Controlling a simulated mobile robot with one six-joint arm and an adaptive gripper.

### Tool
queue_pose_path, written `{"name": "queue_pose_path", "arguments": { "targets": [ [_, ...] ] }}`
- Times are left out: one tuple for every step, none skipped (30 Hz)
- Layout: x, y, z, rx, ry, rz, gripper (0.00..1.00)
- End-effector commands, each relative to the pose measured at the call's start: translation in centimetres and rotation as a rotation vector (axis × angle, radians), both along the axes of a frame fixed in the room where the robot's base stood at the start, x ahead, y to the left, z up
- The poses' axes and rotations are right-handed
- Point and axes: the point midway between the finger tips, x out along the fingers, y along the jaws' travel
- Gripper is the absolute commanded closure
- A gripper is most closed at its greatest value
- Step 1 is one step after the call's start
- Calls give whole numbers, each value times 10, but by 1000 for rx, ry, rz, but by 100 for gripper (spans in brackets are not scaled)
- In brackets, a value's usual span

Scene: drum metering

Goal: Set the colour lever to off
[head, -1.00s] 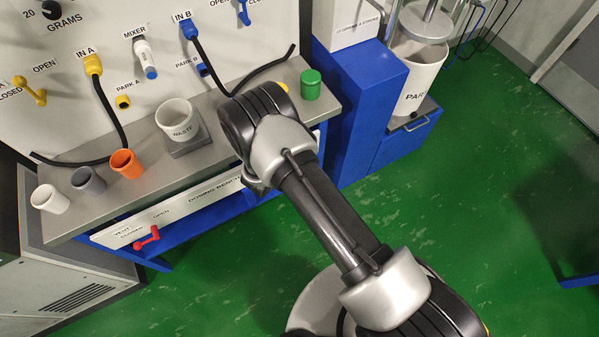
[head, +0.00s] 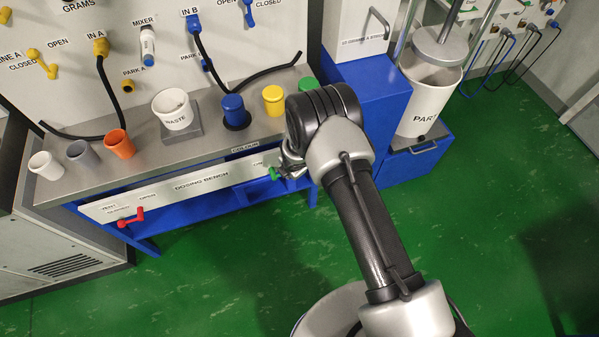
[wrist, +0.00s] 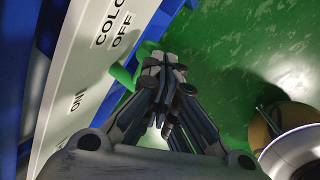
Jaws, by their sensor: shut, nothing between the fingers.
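The green colour lever (head: 272,173) is on the front panel of the dosing bench, below the COLOUR label. In the wrist view the green lever (wrist: 122,76) sticks out from the white panel beside the OFF label, with the ON label further down the panel. Its green end shows just beyond my fingertips. My gripper (wrist: 164,66) is shut and empty, right beside the lever; I cannot tell whether they touch. In the head view my gripper (head: 291,166) is partly hidden by my arm. The lever's exact angle is partly hidden.
A red vent lever (head: 131,217) is on the same panel at left. A blue cabinet (head: 368,105) stands right.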

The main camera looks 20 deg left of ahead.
Motion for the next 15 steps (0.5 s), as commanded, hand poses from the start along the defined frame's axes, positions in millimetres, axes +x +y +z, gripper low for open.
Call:
{"name": "queue_pose_path", "arguments": {
  "targets": [
    [1, -2, -1, 27, 20, 0, 100],
    [2, -3, -1, 46, 31, 1, 100],
    [2, -5, -1, 67, 46, 1, 100],
    [3, -5, -1, 83, 56, 3, 100],
    [4, -6, -2, 96, 64, 1, 100],
    [4, -7, -4, 110, 74, 3, 100],
    [4, -7, -6, 118, 79, 3, 100],
    [4, -7, -7, 124, 82, 3, 100],
    [4, -7, -10, 128, 85, 4, 100],
    [4, -7, -11, 129, 86, 4, 100],
    [4, -7, -12, 129, 87, 5, 100],
    [4, -7, -14, 129, 87, 5, 100],
    [4, -7, -15, 129, 87, 5, 100],
    [4, -7, -15, 129, 87, 5, 100],
    [4, -7, -16, 129, 87, 5, 100]
  ]
}}
